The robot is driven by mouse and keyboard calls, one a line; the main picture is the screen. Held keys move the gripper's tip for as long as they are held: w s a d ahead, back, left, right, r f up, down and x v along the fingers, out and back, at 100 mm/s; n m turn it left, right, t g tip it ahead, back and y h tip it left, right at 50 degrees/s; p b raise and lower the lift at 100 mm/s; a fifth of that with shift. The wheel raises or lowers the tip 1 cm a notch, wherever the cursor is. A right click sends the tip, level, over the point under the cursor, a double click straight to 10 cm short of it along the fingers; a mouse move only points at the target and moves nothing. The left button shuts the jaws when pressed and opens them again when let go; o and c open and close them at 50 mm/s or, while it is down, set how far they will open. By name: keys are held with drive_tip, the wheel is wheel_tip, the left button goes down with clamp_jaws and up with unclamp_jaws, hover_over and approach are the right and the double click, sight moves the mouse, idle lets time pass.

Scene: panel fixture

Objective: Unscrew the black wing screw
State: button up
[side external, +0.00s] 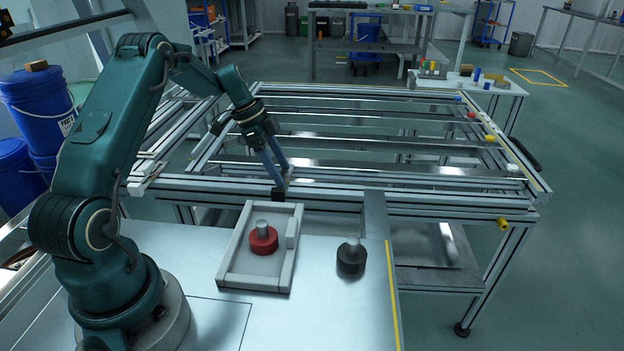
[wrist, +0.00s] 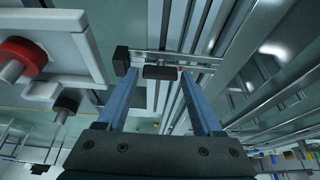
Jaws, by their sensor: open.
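My gripper (side external: 287,181) is above the front rail of the metal frame, with its two blue fingers pointing down. In the wrist view my gripper (wrist: 158,73) is open, its fingers well apart. A small dark bar-shaped piece (wrist: 160,72), possibly the black wing screw, appears between the fingertips; I cannot tell whether they touch it. A black block (wrist: 121,60) appears just left of the left fingertip. In the side view a black block (side external: 278,195) sits at the front rail just below the fingers. I cannot tell which wrist-view piece it is.
A pale tray (side external: 228,262) holds a red round knob (side external: 263,242) with a metal stem. A black round knob (side external: 351,261) with a similar stem stands on the table right of the tray. Coloured pieces, including a yellow one (side external: 503,223), line the frame's right side.

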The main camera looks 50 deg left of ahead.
clamp_jaws()
